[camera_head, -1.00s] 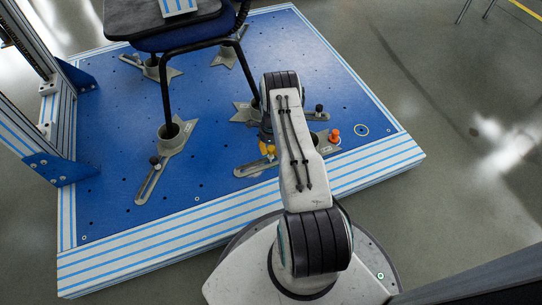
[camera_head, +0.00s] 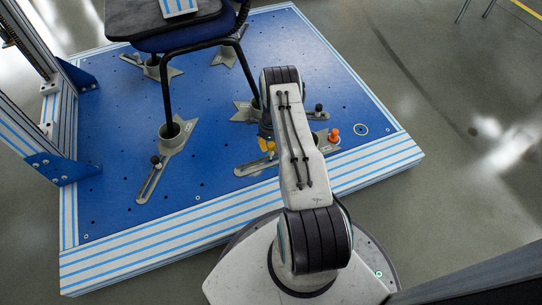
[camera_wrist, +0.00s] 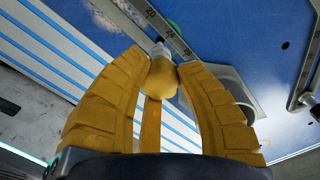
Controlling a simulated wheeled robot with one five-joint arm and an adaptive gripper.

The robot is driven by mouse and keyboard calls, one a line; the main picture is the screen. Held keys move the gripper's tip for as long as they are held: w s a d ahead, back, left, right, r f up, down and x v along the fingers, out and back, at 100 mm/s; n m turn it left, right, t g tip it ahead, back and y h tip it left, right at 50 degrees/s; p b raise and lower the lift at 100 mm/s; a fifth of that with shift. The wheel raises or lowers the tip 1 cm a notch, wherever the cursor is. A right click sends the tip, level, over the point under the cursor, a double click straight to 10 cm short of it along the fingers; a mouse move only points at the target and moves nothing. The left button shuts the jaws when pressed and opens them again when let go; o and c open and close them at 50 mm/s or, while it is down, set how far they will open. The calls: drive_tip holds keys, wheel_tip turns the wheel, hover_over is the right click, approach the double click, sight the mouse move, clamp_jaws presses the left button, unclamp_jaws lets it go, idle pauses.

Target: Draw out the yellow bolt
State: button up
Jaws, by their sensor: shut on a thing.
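The yellow bolt (camera_wrist: 163,82) has a rounded yellow head with a pale shaft beyond it. In the wrist view my gripper (camera_wrist: 164,72) is shut on the head, with a yellow finger on either side. The shaft meets or lies just in front of a grey slotted bar with scale marks (camera_wrist: 165,30); I cannot tell how deep it sits. In the head view a small yellow part (camera_head: 270,147) shows left of my arm, by the front foot clamp; my arm hides most of the gripper there.
An orange knob (camera_head: 333,135) and a black knob (camera_head: 319,107) stand right of my arm. The chair (camera_head: 190,40) stands with its legs in grey clamps (camera_head: 172,135) on the blue plate (camera_head: 110,120). A metal frame post (camera_head: 50,100) rises at left.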

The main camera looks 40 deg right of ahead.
drive_tip(key=shift+r, duration=0.2)
drive_tip(key=shift+r+p, duration=1.05)
drive_tip(key=shift+r, duration=0.75)
